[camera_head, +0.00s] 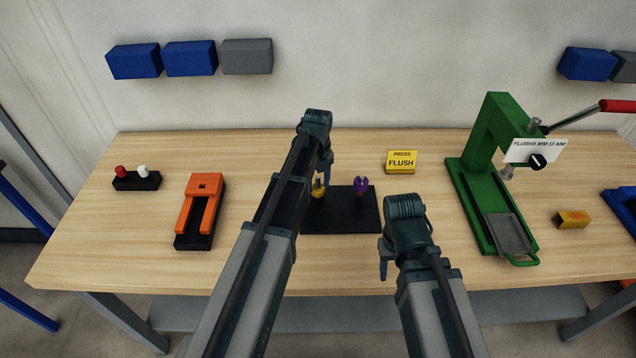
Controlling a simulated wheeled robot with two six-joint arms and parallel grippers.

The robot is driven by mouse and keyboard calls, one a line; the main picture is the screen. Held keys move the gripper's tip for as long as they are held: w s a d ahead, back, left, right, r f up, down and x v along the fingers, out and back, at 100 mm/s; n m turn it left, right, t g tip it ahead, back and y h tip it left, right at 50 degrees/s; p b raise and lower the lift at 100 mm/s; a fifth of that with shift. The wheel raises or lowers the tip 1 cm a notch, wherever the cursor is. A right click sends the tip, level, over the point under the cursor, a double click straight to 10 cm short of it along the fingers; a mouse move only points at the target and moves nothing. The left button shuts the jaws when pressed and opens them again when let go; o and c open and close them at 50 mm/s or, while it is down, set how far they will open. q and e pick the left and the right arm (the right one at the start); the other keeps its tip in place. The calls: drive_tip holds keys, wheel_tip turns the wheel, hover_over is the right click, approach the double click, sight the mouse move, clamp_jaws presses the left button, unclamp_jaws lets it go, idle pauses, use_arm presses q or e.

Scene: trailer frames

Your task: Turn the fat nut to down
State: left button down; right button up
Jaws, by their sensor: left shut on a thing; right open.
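A black base plate (345,222) lies on the workbench in the middle of the head view. A yellow nut-like piece (318,191) stands at its left part and a purple piece with prongs (361,186) stands at its right part. I cannot tell from their look which one is the fat nut. My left gripper (321,182) points down at the yellow piece and is shut on it; my arm hides part of the piece and the plate's left side. My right gripper (385,266) is open and empty, near the plate's front right corner, apart from both pieces.
A green press (475,190) with a red-ended lever stands right. A yellow block (572,219) lies far right. An orange fixture (202,196) and a small black holder (136,181) with red and white knobs stand left. Bare wood lies between.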

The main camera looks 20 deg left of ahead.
use_arm(q)
drive_tip(key=shift+w+m, duration=0.15)
drive_tip(key=shift+m, duration=1.95)
drive_tip(key=shift+c, duration=1.3)
unclamp_jaws()
use_arm(e)
drive_tip(key=shift+r, duration=0.1)
use_arm(q)
wheel_tip(320, 180, up, 14)
drive_tip(key=p, duration=1.3)
drive_tip(key=shift+p, duration=0.4)
use_arm(e)
wheel_tip(320, 180, up, 14)
use_arm(q)
drive_tip(key=shift+f, duration=0.1)
use_arm(e)
drive_tip(key=shift+f, duration=0.2)
